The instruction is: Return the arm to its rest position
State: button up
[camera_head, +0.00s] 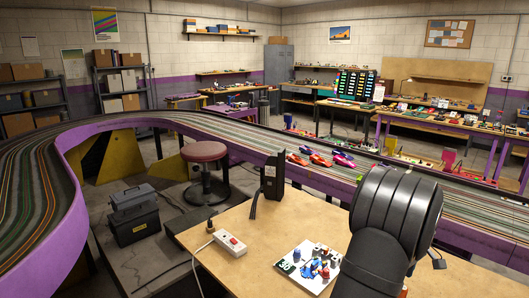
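My arm shows as a dark, ribbed, rounded link (398,215) at the lower right, above the right part of the wooden workbench (190,235). It runs down out of the bottom of the picture. My gripper cannot be seen, so whether it is open or holds anything does not show. A white square mat (284,267) with a number on it lies on the bench just left of the arm. Small blue and red parts (316,268) stand on it, too small to tell exactly.
A white power strip (230,243) with a cable and an upright black box (273,176) are on the bench. The purple-edged slot track (230,133) curves behind, carrying several small cars (320,160). A red stool (204,152) and black toolbox (133,214) stand left.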

notch_tip(320, 180, down, 16)
jog(key=shift+r, duration=0.2)
jog(key=shift+r+m, duration=0.25)
jog(key=shift+m, duration=0.55)
jog(key=m, duration=1.1)
jog(key=shift+d+m, duration=0.1)
jog(key=shift+m, duration=2.5)
